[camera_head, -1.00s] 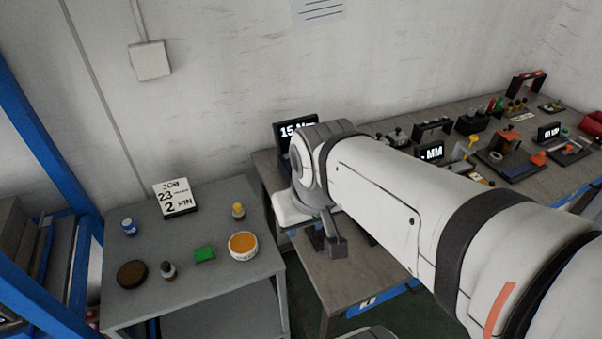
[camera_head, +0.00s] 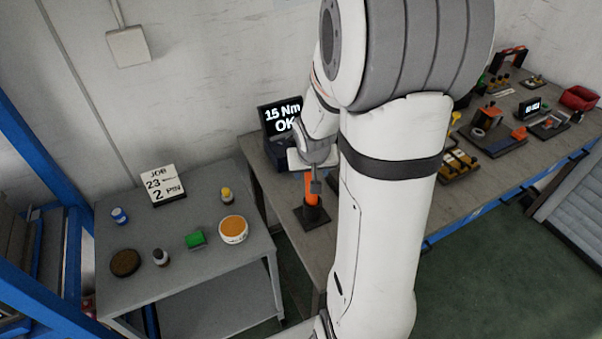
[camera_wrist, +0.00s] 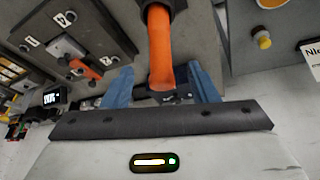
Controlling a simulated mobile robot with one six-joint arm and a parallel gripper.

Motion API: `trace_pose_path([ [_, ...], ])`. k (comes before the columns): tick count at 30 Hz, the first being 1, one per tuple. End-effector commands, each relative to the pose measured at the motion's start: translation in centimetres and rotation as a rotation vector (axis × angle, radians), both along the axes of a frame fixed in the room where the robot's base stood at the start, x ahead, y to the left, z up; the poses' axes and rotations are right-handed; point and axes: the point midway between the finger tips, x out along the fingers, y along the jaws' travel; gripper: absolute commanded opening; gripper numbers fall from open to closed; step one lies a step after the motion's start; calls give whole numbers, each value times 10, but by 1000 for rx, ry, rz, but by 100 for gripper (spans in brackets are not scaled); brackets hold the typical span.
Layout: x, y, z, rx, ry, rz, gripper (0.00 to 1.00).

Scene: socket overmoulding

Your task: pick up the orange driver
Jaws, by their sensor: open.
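The orange driver (camera_head: 311,194) stands upright in a dark square-based holder (camera_head: 313,216) on the bench's near left part. In the wrist view the orange handle (camera_wrist: 161,50) runs down from the top into the space between the two blue fingers. My gripper (camera_head: 315,180) is at the upper part of the driver, and a finger partly hides the handle in the head view. In the wrist view my gripper (camera_wrist: 163,88) is open, with a gap visible on each side of the handle. I cannot tell whether either finger touches it.
A display reading "15 Nm OK" (camera_head: 283,119) stands just behind the driver. A grey side table (camera_head: 205,275) at left holds a job sign (camera_head: 164,185), bottles, a green block and round tubs. Fixtures and tools fill the bench's right part.

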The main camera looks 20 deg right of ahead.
Motion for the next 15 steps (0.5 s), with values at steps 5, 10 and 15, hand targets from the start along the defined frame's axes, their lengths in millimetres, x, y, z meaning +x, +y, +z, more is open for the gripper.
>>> trace_pose_path([
  [5,6,-5,-17,1,1,-4,53],
  [10,12,-7,-31,1,-1,-4,53],
  [15,22,-11,-51,2,1,-3,53],
])
